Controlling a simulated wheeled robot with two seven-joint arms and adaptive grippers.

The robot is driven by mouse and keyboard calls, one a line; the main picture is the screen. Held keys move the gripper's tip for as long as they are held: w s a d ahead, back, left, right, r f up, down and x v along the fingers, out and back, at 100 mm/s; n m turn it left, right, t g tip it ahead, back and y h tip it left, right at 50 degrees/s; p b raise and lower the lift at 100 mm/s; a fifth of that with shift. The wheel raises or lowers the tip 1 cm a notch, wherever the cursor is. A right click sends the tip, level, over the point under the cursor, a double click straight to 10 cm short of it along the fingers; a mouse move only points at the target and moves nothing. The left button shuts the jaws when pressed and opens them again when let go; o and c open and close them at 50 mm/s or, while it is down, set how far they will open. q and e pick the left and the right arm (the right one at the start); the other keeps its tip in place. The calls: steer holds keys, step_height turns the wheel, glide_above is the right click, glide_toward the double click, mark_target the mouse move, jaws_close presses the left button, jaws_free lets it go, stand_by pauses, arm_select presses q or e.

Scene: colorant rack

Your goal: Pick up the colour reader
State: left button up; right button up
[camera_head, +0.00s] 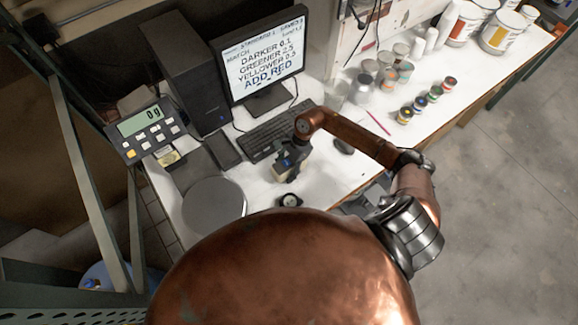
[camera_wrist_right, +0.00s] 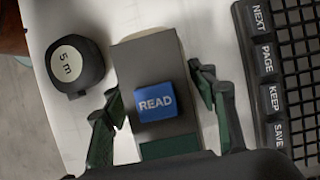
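The colour reader is a grey-beige block with a blue button marked READ (camera_wrist_right: 155,102) in the right wrist view. In the head view the colour reader (camera_head: 283,175) shows partly, below my right gripper (camera_head: 290,158), on the white bench in front of the keyboard. In the wrist view the dark green fingers of my right gripper (camera_wrist_right: 160,108) stand on both sides of the reader, close to its edges. They look open, with narrow gaps; whether either finger touches is hard to tell. My left gripper is not in view.
A round tape measure (camera_wrist_right: 75,65) marked 5 m lies left of the reader in the wrist view. The keyboard (camera_wrist_right: 285,75) is close on the right. A scale's round plate (camera_head: 214,203), monitor (camera_head: 262,62) and several small jars (camera_head: 405,114) stand on the bench.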

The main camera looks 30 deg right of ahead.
jaws_close()
steer(key=shift+r, duration=0.1)
stand_by(0.3)
steer(key=shift+w, duration=0.1)
